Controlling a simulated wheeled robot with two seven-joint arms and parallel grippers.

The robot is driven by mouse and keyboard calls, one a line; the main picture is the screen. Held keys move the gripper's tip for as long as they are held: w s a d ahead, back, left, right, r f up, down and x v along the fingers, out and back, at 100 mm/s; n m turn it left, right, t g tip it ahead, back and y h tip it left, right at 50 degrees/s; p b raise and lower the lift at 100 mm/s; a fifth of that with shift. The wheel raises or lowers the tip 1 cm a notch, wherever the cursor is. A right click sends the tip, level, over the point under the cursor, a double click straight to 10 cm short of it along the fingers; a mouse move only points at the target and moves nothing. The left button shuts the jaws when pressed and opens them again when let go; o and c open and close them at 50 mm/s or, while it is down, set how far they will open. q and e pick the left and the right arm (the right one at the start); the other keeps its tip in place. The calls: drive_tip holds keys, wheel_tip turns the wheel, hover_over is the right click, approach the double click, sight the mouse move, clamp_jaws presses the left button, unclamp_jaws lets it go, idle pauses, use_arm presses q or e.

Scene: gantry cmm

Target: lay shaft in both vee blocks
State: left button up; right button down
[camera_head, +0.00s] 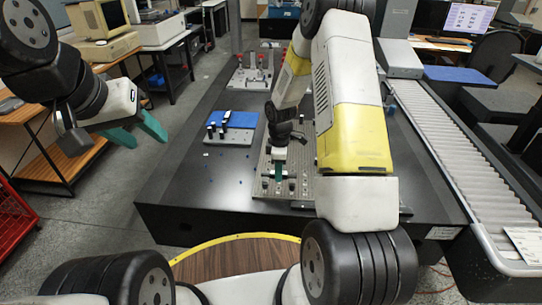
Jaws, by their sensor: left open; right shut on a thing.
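My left gripper (138,131) is open and empty, with teal fingers, in the air at the left beyond the table's left edge. My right arm reaches down over the table, and my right gripper (279,174) points downward, low over the grey perforated plate (258,191). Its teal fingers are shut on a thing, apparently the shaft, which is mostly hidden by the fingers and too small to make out. Small metal parts stand on the plate either side of the fingers; they may be the vee blocks. I cannot tell whether the shaft touches them.
The black table (190,172) has clear room at its left front. A blue-topped block (238,119) with several dark pins stands left of the plate. A fixture with red knobs (250,74) stands farther back. A roller conveyor (455,135) runs along the right.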

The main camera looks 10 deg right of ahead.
drive_tip(key=shift+f, duration=0.9)
idle(0.4)
drive_tip(key=c, duration=1)
unclamp_jaws()
wheel_tip(320, 180, up, 8)
drive_tip(key=shift+r, duration=0.15)
drive_tip(key=s+r+m+t, duration=0.1)
drive_tip(key=s+r+m, duration=0.25)
drive_tip(key=r, duration=0.65)
drive_tip(key=s+r+m+t, duration=0.2)
drive_tip(key=s+r+m, duration=0.15)
drive_tip(key=r, duration=0.55)
drive_tip(key=s+r+m+t, duration=0.1)
drive_tip(key=s+r+m, duration=0.1)
drive_tip(key=s, duration=0.3)
drive_tip(key=s+a+r+m+t+y, duration=0.1)
drive_tip(key=s+r+m, duration=0.1)
drive_tip(key=s+r, duration=0.2)
drive_tip(key=s+a+r+m+t+y, duration=0.1)
drive_tip(key=s+r+m, duration=0.2)
drive_tip(key=s, duration=0.5)
drive_tip(key=shift+s+a+r, duration=0.1)
drive_tip(key=shift+s+r, duration=0.05)
drive_tip(key=shift+r, duration=0.45)
